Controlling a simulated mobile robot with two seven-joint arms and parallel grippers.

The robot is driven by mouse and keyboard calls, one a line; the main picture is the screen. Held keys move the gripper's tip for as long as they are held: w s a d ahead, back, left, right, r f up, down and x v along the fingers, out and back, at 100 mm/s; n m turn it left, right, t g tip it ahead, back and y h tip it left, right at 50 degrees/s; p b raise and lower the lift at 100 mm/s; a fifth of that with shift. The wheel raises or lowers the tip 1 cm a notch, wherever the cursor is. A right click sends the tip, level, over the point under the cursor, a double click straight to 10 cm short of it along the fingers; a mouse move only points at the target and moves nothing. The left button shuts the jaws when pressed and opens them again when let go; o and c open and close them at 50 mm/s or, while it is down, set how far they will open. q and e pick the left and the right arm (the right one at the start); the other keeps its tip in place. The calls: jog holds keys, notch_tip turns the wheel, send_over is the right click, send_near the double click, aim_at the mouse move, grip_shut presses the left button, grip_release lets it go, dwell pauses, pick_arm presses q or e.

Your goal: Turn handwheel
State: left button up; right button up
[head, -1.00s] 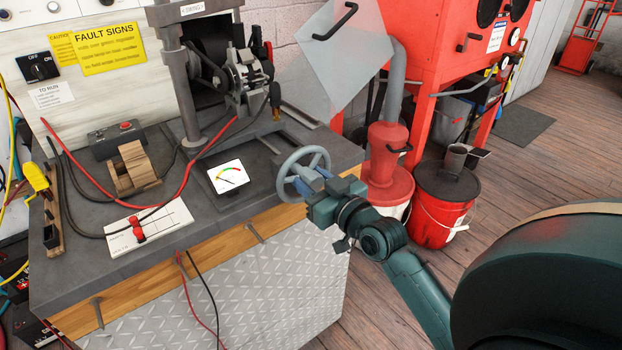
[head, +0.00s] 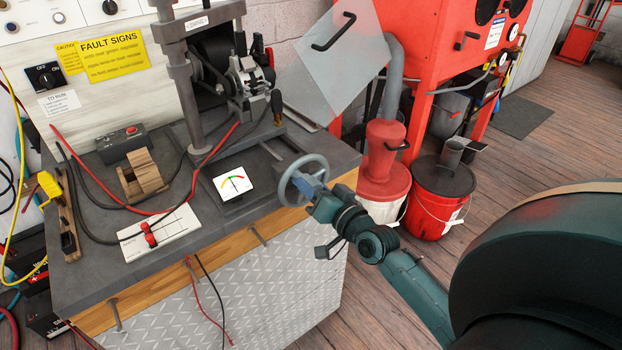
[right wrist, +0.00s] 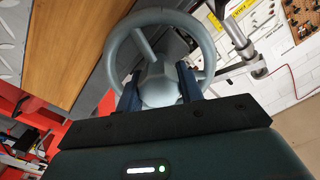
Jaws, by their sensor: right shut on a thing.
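The grey handwheel (head: 296,167) sits at the right front edge of the bench, with its rim and spokes showing. My right gripper (head: 312,188) is shut on the handwheel from its front right side. In the right wrist view the two blue fingers (right wrist: 160,85) lie on either side of the wheel's hub, and the handwheel rim (right wrist: 118,38) stands beyond them. A square gauge (head: 232,184) with a coloured arc lies on the bench left of the wheel; its needle points near the middle of the arc. My left gripper is not in view.
The bench (head: 100,275) carries a wooden block (head: 143,177), a white card (head: 160,233) and red and black leads. A clear tilted shield (head: 335,60) hangs behind the wheel.

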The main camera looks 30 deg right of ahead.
jog(key=shift+m+p, duration=0.35)
jog(key=shift+m, duration=0.75)
jog(key=o, duration=1)
jog(key=s+d+b, duration=0.1)
jog(key=s, duration=1.2)
